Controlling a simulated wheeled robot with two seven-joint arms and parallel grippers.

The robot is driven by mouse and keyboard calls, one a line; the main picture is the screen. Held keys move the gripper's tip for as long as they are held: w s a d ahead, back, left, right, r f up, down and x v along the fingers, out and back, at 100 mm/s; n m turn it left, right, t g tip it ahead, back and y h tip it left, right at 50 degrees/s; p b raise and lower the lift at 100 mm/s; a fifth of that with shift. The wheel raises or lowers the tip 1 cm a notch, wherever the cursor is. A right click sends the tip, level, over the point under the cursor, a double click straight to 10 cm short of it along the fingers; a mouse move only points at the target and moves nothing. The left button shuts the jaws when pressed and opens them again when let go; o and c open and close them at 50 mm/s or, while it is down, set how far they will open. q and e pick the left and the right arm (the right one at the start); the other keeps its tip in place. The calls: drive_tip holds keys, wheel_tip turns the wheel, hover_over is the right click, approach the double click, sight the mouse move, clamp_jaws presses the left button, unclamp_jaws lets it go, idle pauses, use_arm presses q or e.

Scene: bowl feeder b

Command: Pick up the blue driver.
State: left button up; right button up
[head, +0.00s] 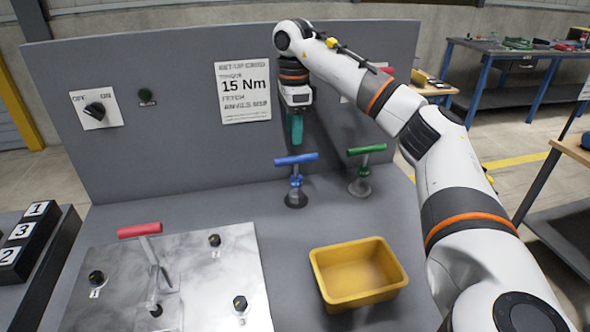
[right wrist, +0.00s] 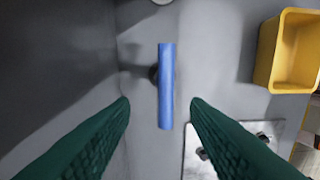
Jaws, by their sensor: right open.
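The blue driver (head: 296,160) stands upright on the grey bench, its T-handle across the top and its foot in a dark round base. In the right wrist view its blue handle (right wrist: 166,86) lies lengthwise in the middle. My right gripper (head: 296,142) is above the blue driver, pointing down. In the right wrist view the two green fingers (right wrist: 160,102) are apart, one on each side of the handle's near end, with nothing between them held. My left gripper is not in view.
A green T-handled driver (head: 366,150) stands just right of the blue one. A yellow bin (head: 387,290) is in front. A red T-handled driver (head: 140,229) stands on a metal plate (head: 215,295) with bolts. A grey panel (head: 180,160) with a torque card (head: 243,90) rises behind.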

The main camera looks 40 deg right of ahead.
sight(297, 162)
drive_tip(key=shift+s+a+f, duration=0.1)
drive_tip(key=shift+s+f, duration=0.05)
drive_tip(key=shift+f, duration=0.1)
drive_tip(key=f, duration=0.5)
drive_tip(key=shift+s+a, duration=0.15)
drive_tip(key=shift+s, duration=0.05)
drive_tip(key=shift+s+d+f+p, duration=0.15)
drive_tip(key=shift+f+p, duration=0.25)
drive_tip(key=shift+f, duration=1.1)
drive_tip(key=shift+w+d+f+p, duration=0.1)
drive_tip(key=shift+f+p, duration=0.25)
drive_tip(key=shift+f, duration=1.15)
drive_tip(key=shift+r, duration=0.1)
clamp_jaws()
